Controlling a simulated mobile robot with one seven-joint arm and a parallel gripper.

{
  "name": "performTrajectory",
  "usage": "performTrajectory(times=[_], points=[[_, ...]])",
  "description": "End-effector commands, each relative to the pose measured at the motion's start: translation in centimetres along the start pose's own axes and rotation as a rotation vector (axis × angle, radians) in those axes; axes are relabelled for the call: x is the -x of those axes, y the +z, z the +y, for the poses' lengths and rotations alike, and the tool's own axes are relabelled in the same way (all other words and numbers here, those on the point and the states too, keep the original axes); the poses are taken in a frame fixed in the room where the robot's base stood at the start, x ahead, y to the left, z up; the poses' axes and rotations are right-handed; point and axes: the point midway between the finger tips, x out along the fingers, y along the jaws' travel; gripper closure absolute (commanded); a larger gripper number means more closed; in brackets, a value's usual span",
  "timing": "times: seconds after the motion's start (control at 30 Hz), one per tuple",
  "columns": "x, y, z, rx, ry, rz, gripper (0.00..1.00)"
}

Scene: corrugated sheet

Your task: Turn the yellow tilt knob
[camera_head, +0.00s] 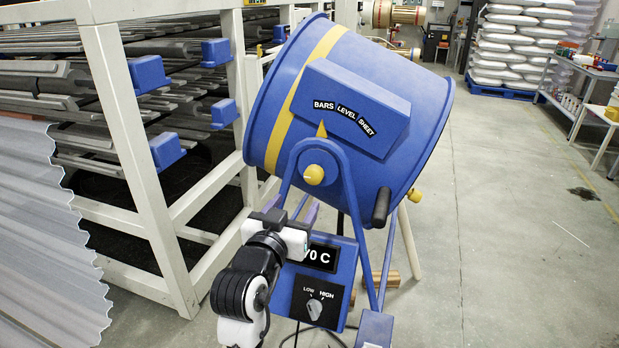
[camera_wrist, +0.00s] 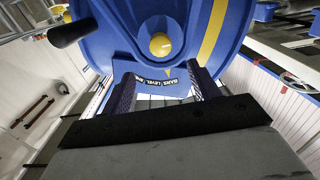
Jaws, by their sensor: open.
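The yellow tilt knob (camera_head: 314,174) sits at the side pivot of a blue drum heater (camera_head: 285,95) with a yellow band. A yellow pointer (camera_head: 321,130) above it points up near the BARS end of the BARS, LEVEL, SHEET scale (camera_head: 345,115). In the wrist view the knob (camera_wrist: 160,44) lies beyond the fingertips, about midway across between them. My gripper (camera_head: 297,205) is below and left of the knob in the head view. Its two dark fingers (camera_wrist: 160,82) are apart with nothing between them, and they do not appear to touch the knob.
A control box (camera_head: 318,280) with a LOW/HIGH dial (camera_head: 314,309) hangs below the drum. A black handle (camera_head: 381,206) sticks out at the drum's lower right. A white rack (camera_head: 120,110) of bars and a corrugated sheet (camera_head: 45,230) stand left.

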Motion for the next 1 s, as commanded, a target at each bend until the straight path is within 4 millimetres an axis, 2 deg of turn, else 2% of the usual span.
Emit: performTrajectory(times=[0.3,0.5,0.7,0.97,1.0], points=[[-6.9,-0.4,0.0,0.0,0.0,-0.001,0.39],[-10.0,-0.3,-0.1,0.0,-0.002,0.001,0.39],[-11.4,-0.2,-0.1,0.0,-0.002,0.003,0.39],[-11.5,-0.1,-0.1,0.0,-0.002,0.003,0.39],[-11.5,-0.1,-0.1,0.0,-0.003,0.003,0.42]])
